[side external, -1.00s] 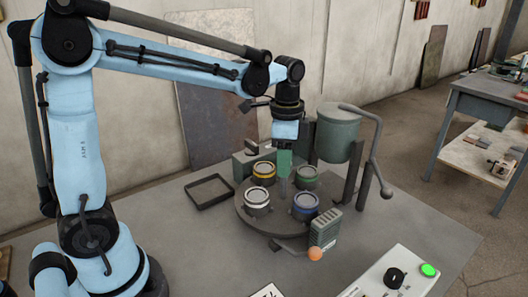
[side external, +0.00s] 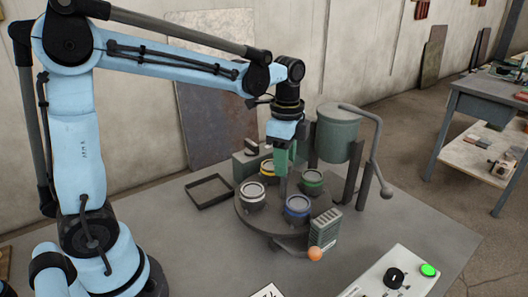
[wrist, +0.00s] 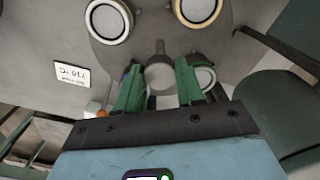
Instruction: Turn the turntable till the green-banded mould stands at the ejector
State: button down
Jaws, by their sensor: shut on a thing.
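The round grey turntable (side external: 246,216) carries moulds around a central post (side external: 283,188). The green-banded mould (side external: 312,184) stands at its right, towards the tank. The yellow-banded mould (side external: 268,171) is at the back, the white-banded mould (side external: 252,197) at the left and the blue-banded mould (side external: 297,209) at the front. My gripper (side external: 284,172) points down with its green fingers closed around the post. In the wrist view the fingers (wrist: 160,85) partly hide two moulds. A grey ribbed block (side external: 325,229) stands at the front right edge; I cannot tell whether it is the ejector.
A green tank (side external: 338,135) with a bent lever (side external: 378,150) stands behind right. A grey block (side external: 246,162) and an empty black tray (side external: 209,191) are behind left. An orange ball (side external: 314,254) ends a front lever. A control box (side external: 392,277) sits front right.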

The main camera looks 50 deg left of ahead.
jog(key=shift+m, duration=10.9)
jog(key=c, duration=0.7)
grip_release()
jog(key=shift+r, duration=0.1)
